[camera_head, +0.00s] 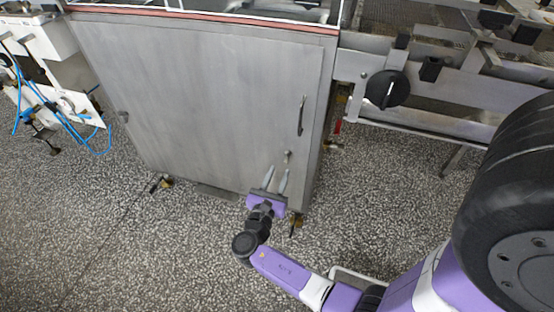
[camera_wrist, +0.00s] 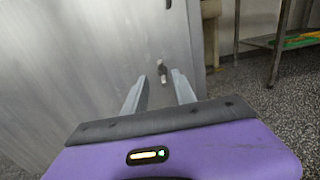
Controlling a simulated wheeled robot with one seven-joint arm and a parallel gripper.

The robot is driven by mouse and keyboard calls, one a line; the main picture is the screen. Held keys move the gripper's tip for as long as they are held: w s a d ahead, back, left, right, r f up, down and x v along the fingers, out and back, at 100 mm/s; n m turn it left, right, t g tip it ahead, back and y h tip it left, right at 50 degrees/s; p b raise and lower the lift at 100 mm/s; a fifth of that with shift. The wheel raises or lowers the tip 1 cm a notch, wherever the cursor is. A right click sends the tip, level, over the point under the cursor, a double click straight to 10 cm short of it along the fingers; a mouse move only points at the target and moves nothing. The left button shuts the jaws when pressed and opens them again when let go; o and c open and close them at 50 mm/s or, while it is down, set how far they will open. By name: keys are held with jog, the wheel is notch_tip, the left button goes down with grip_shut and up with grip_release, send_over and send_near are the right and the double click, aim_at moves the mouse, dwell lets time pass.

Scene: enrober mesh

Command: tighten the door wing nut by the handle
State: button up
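The grey metal door (camera_head: 200,95) fills the middle of the head view and looks shut. Its dark handle (camera_head: 301,115) is near the right edge. The small wing nut (camera_head: 288,153) sits on the door below the handle; in the wrist view it shows as a small dark and light piece (camera_wrist: 163,74) beyond the fingertips. My gripper (camera_head: 275,173) is open and empty, its two fingers pointing up toward the wing nut from just below. In the wrist view the finger gap (camera_wrist: 157,78) lines up with the nut. Contact is not visible.
A second small knob (camera_head: 124,117) is at the door's left edge. A steel frame with a black round knob (camera_head: 386,89) stands to the right. White equipment with blue hoses (camera_head: 62,108) is at far left. The speckled floor (camera_head: 150,250) in front is mostly clear.

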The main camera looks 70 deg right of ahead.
aim_at(286, 156)
jog(key=d, duration=0.2)
jog(key=d+b, duration=0.1)
jog(key=d, duration=0.4)
jog(key=shift+w+d, duration=0.25)
jog(key=shift+d, duration=0.1)
jog(key=shift+c, duration=0.2)
grip_shut()
